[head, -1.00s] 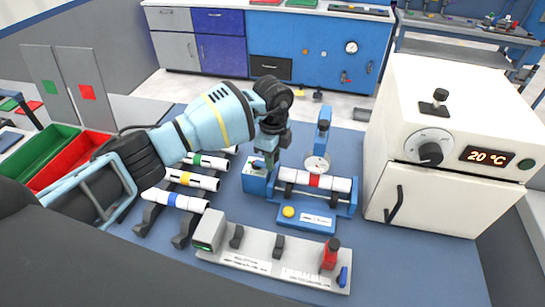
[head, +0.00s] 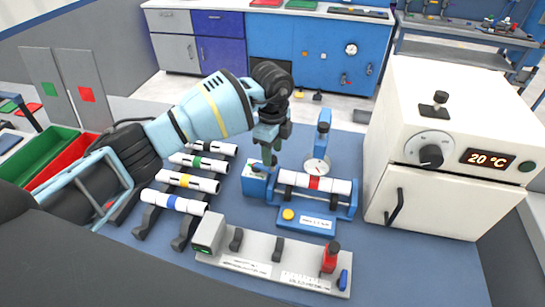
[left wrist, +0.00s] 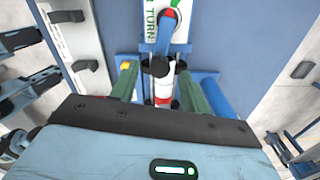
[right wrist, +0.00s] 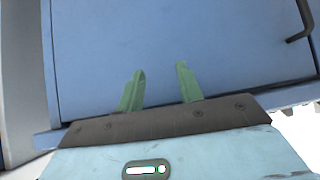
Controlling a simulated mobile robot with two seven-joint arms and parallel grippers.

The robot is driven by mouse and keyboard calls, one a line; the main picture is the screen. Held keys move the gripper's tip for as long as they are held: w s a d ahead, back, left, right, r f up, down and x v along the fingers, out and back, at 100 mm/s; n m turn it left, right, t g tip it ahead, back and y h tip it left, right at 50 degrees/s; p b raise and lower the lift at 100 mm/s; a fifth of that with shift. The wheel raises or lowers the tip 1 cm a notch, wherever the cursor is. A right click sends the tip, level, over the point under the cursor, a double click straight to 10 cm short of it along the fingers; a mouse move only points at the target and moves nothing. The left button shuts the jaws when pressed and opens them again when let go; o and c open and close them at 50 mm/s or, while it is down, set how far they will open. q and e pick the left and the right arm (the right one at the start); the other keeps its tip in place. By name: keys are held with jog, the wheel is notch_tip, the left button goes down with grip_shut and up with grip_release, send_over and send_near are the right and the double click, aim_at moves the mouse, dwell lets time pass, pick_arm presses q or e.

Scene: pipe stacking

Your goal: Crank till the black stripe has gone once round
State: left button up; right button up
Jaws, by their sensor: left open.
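A blue fixture (head: 306,218) holds a white pipe with a red band (head: 315,183) lying level in its cradle. A round dial (head: 316,166) stands behind the pipe. My left gripper (head: 268,156) hangs over the blue box at the fixture's left end. In the left wrist view its green fingers (left wrist: 158,82) are open, with the red-and-white pipe (left wrist: 163,88) showing between and beyond them. A label reading TURN (left wrist: 152,22) and a red-and-blue part show ahead. I cannot make out the black stripe. My right gripper (right wrist: 160,76) is open and empty, facing a blue surface.
Several banded pipes (head: 188,181) lie on black racks left of the fixture. A grey tool base (head: 270,262) stands in front. A white oven (head: 440,150) stands at right. Green and red bins (head: 45,150) are at far left.

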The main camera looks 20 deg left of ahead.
pick_arm(q)
jog(key=shift+r, duration=2.1)
